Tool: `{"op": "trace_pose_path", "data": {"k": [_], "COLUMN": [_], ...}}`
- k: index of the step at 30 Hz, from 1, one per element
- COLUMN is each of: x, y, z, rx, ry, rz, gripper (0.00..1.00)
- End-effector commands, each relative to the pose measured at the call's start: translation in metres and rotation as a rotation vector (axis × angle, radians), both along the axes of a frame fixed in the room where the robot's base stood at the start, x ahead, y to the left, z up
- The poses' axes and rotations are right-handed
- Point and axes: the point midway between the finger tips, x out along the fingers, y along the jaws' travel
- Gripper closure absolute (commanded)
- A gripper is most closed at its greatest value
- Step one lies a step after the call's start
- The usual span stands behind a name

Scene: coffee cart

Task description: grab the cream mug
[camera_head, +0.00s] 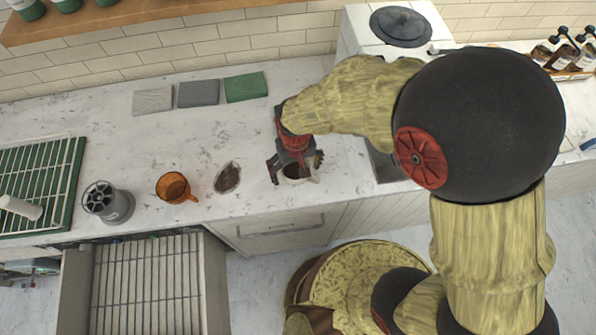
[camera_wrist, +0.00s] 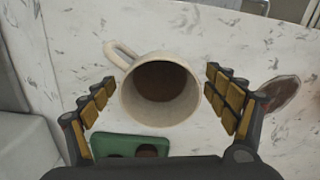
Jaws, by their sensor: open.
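The cream mug (camera_wrist: 129,101) stands upright on the white marble counter, with brown contents or a brown inside bottom. Its handle points to the upper left in the wrist view. In the head view the mug (camera_head: 299,181) is partly hidden by my gripper (camera_head: 296,166), which hangs over it from above. In the wrist view my gripper (camera_wrist: 156,93) is open, with one finger to each side of the mug and a visible gap on both sides. I cannot tell how far down the fingertips reach beside it.
A dark brown patch or dish (camera_head: 228,177), an amber glass cup (camera_head: 174,187) and a grey canister (camera_head: 108,203) are left of the mug. Folded cloths (camera_head: 198,93) lie behind. A machine with a dark lid (camera_head: 401,26) stands at right. The counter's front edge is close.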

Motion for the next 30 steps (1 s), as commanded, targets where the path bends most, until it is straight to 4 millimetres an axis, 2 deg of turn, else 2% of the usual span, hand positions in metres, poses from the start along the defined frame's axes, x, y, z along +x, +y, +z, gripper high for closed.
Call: {"op": "trace_pose_path", "data": {"k": [2,30], "x": [-0.0001,-0.0002], "y": [0.0000,-0.0002], "z": [0.0004,0.0004], "rx": [0.000,0.000], "ry": [0.000,0.001], "rz": [0.000,0.000], "gripper": [0.14,0.68]}}
